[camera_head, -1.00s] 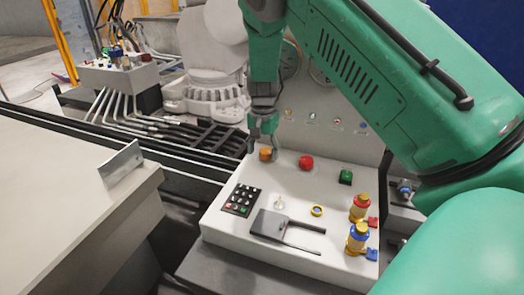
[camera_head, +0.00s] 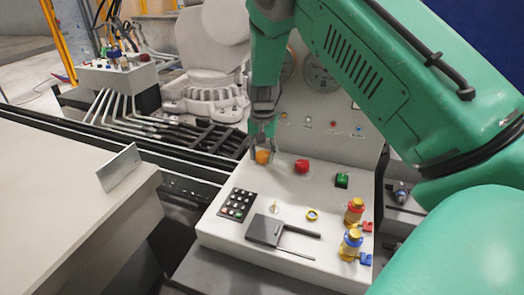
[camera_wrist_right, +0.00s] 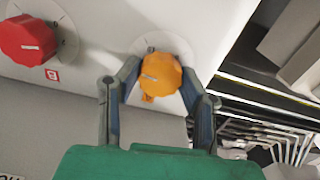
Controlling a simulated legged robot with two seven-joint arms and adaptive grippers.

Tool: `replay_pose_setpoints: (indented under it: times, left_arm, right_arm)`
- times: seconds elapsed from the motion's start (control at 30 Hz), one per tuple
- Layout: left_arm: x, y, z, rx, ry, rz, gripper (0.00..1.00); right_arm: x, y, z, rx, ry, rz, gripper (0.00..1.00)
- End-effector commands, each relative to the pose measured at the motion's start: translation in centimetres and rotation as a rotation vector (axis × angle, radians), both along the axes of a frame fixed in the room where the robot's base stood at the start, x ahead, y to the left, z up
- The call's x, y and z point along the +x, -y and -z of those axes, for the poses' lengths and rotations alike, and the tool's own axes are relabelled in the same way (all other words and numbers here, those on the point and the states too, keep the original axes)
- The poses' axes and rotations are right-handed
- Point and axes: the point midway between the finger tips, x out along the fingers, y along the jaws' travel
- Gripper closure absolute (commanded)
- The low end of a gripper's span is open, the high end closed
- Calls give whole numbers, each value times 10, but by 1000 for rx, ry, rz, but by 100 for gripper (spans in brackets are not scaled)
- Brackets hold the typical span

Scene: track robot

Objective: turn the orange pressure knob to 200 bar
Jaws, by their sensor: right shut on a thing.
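The orange pressure knob (camera_head: 263,157) sits at the back left of the white control panel. In the right wrist view the knob (camera_wrist_right: 161,74) lies between the two fingers, with a pale marker line on its face and a grey dial ring behind it. My right gripper (camera_head: 263,148) comes down from above and is shut on the knob; its fingers flank the knob in the right wrist view (camera_wrist_right: 160,90). The scale numbers are too small to read. My left gripper is not in view.
The red knob (camera_head: 302,166) stands just right of the orange one, and the green switch (camera_head: 342,180) further right. A keypad (camera_head: 238,204), a black flat plate (camera_head: 266,229) and two brass valves (camera_head: 354,211) occupy the panel front. Gauges (camera_head: 320,77) are on the upright board behind.

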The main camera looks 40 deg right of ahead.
Motion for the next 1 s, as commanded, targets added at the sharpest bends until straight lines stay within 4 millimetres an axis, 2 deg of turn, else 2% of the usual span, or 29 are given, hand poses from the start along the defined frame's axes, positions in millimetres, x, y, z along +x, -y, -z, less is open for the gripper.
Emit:
replay_pose_setpoints:
  times: [0.1, 0.5, 1.0]
  left_arm:
    - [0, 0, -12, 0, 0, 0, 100]
    - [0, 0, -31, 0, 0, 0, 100]
    - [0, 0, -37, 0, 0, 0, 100]
  right_arm:
    - [0, 1, -3, 2, -1, -92, 95]
    - [0, 1, -2, -1, 2, -387, 95]
    - [0, 1, 0, -2, 3, -524, 95]
